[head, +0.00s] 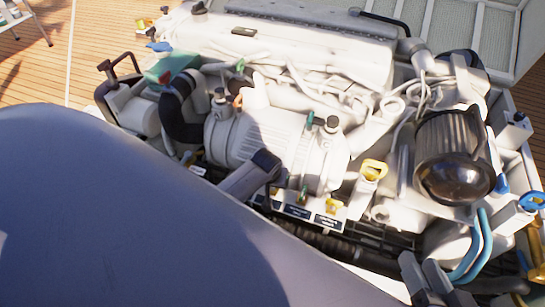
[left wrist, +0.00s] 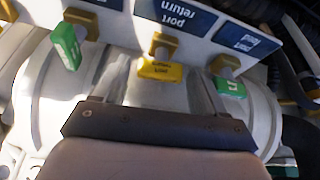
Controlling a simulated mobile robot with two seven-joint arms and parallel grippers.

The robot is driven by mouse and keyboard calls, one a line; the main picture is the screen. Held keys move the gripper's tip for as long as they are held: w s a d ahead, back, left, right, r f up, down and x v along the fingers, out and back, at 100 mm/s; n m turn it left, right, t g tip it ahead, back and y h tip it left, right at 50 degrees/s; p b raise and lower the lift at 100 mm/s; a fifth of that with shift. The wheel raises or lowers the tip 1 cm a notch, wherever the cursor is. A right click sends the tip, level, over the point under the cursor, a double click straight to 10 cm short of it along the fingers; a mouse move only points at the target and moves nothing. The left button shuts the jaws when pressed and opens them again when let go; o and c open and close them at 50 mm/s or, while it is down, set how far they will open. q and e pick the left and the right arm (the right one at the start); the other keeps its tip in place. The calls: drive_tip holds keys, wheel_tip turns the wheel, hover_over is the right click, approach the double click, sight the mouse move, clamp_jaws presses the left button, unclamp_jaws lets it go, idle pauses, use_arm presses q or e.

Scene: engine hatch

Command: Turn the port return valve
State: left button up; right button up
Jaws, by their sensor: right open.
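The port return valve has a yellow handle (left wrist: 160,70) on a brass stem under the blue "port return" label (left wrist: 177,14), in the middle of the left wrist view. My left gripper (left wrist: 157,84) has its two fingers apart, one on each side of this handle. I cannot tell whether they touch it. In the head view a large pale part of my own hides much of the left arm's side. My right gripper (head: 427,278) is open at the bottom right of the head view, below the engine's right end and away from the labels.
A green handle (left wrist: 66,46) is close on the left of the valve. Another green handle (left wrist: 230,87) is on the right, by the "port feed" label (left wrist: 246,40). A dark round canister (head: 455,160) and blue hoses (head: 480,245) crowd the right side.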

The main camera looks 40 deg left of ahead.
use_arm(q)
drive_tip(key=shift+r, duration=0.1)
use_arm(e)
drive_tip(key=shift+r, duration=0.1)
use_arm(q)
drive_tip(key=shift+s+r+p, duration=0.1)
drive_tip(key=shift+r+p, duration=0.2)
drive_tip(key=shift+p, duration=0.05)
drive_tip(key=p+v, duration=0.4)
drive_tip(key=v, duration=0.2)
use_arm(e)
drive_tip(key=d, duration=0.1)
drive_tip(key=d+h, duration=0.1)
drive_tip(key=s+d+h, duration=0.1)
drive_tip(key=shift+d+r+n, duration=0.3)
drive_tip(key=shift+d+n, duration=0.05)
drive_tip(key=shift+n, duration=0.05)
use_arm(q)
drive_tip(key=shift+s+d+r, duration=0.1)
drive_tip(key=shift+r, duration=0.05)
